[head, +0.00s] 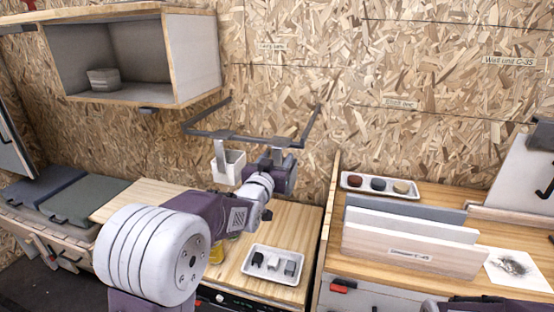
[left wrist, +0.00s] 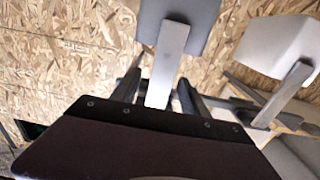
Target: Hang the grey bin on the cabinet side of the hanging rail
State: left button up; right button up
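The dark hanging rail (head: 240,139) stands out from the wall below the open cabinet (head: 195,55). A white bin (head: 228,167) hangs by its strap from the rail's left part, the cabinet side; it also shows in the left wrist view (left wrist: 285,42). My left gripper (head: 283,165) is at the rail's right part, by a second hanger strap (head: 279,155). In the left wrist view the grey bin (left wrist: 182,18) and its strap (left wrist: 166,65) are straight ahead, the strap between my dark fingers (left wrist: 160,92). Finger contact is unclear. My right gripper is out of view.
A white tray with small blocks (head: 272,282) lies on the wooden counter below. Another tray (head: 379,185) and upright panels (head: 415,235) stand on the right bench. A grey container (head: 103,79) sits inside the cabinet. My left arm covers much of the counter.

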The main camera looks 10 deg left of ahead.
pick_arm(q)
jog(key=s+r+p, duration=0.3)
jog(key=s+p, duration=0.1)
jog(key=s, duration=0.5)
jog(key=s+f+g+p, duration=0.2)
jog(key=s+f+g, duration=0.3)
jog(key=f, duration=0.3)
jog(key=s+f+g+p, duration=0.3)
jog(key=s+f+g, duration=0.25)
jog(key=f, duration=0.35)
jog(key=s+f+g, duration=0.3)
jog(key=s, duration=0.4)
jog(key=s+f+g, duration=0.3)
jog(key=s, duration=0.4)
jog(key=shift+a+f+n, duration=0.15)
jog(key=shift+n, duration=0.15)
jog(key=shift+w, duration=0.1)
